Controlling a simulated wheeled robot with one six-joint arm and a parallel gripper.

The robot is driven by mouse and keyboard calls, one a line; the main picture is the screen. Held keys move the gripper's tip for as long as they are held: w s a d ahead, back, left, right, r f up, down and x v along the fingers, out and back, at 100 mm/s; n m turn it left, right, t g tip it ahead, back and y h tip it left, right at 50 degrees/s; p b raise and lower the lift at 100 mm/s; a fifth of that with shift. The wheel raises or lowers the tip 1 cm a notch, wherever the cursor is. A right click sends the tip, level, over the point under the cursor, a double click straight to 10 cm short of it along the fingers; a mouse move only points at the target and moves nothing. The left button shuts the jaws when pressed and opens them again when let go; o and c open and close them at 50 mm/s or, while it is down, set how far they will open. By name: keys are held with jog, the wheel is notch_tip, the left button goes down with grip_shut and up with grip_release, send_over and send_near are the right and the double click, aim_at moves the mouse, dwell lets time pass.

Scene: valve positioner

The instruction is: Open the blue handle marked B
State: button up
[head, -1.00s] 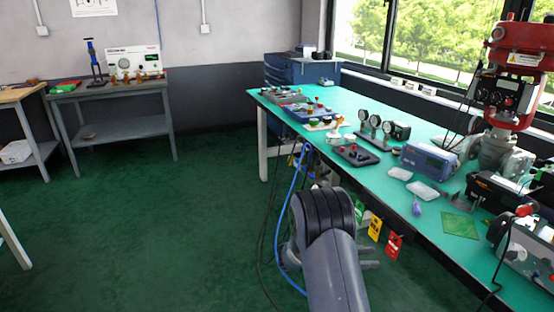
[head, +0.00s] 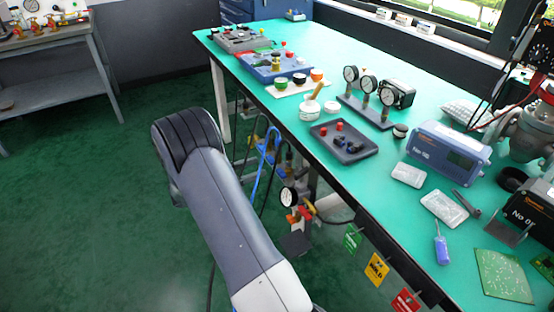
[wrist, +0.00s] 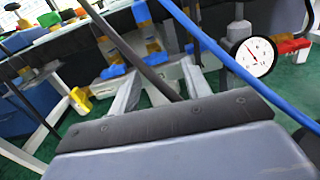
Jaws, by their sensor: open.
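In the wrist view, my gripper (wrist: 160,85) is open, its two fingers apart and nothing visibly held. In the head view, blue parts (head: 262,185) show under the bench beside my arm; my gripper is hidden there.
A blue hose (wrist: 235,68) and a dark hose (wrist: 135,55) cross in front of the wrist camera. A gauge (wrist: 254,57) and a red handle (wrist: 294,46) are at right, a yellow part (wrist: 80,100) at left. The green bench (head: 300,150) overhangs the fittings. Floor at left is clear.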

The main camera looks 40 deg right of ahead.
aim_at(273, 159)
jog(key=x, duration=0.5)
jog(key=w+b+x, duration=0.1)
jog(key=x, duration=0.2)
jog(key=shift+s+d, duration=0.1)
jog(key=shift+d, duration=0.35)
jog(key=shift+c, duration=0.5)
jog(key=c, duration=0.6)
jog(key=shift+f+m+b, duration=0.1)
jog(key=shift+m+b, duration=0.2)
jog(key=shift+m, duration=0.5)
jog(key=o, duration=0.7)
jog(key=p+v, duration=0.1)
jog(key=v, duration=1)
jog(key=shift+s, duration=0.15)
